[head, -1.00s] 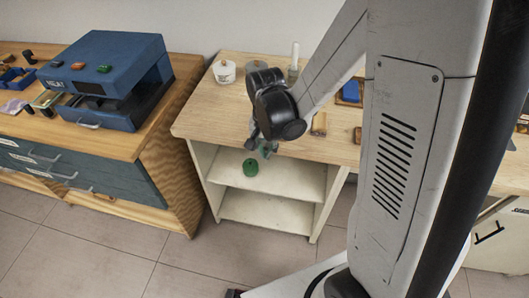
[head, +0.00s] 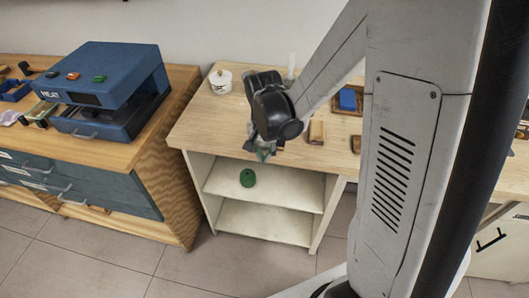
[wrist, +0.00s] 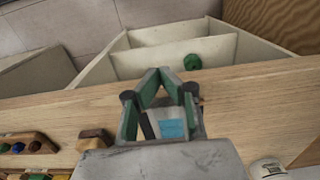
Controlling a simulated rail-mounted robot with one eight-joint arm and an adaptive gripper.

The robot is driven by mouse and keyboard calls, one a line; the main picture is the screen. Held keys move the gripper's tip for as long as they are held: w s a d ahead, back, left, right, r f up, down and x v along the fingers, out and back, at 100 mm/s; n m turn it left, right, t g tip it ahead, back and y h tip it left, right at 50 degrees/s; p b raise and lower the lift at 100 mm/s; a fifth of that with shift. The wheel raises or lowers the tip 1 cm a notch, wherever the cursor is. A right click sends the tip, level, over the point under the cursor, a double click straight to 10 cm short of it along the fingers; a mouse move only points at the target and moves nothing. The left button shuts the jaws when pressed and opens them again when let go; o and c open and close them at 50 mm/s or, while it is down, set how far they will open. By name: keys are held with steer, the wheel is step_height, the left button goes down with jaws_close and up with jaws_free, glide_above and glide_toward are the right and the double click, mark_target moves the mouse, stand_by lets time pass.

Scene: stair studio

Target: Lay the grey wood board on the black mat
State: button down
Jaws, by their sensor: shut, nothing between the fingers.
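My gripper (head: 264,154) hangs at the front edge of the pale wooden bench, above and in front of its open shelves. In the wrist view my gripper (wrist: 162,74) has its green-padded fingers drawn together at the tips, with nothing held. A small blue and dark patch shows between the finger links; I cannot tell what it is. I cannot make out a grey wood board or a black mat in either view. My arm hides part of the bench top in the head view.
On the bench (head: 200,125) stand a white pot (head: 221,82), a wooden block (head: 317,132) and a tray with a blue item (head: 348,99). A green object (head: 248,178) sits on the upper shelf. A blue machine (head: 110,75) stands on the left cabinet.

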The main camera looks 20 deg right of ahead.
step_height(320, 180, up, 10)
steer(key=s+a, duration=0.1)
steer(key=s, duration=0.1)
steer(key=shift+a, duration=0.15)
steer(key=c, duration=2.5)
jaws_free()
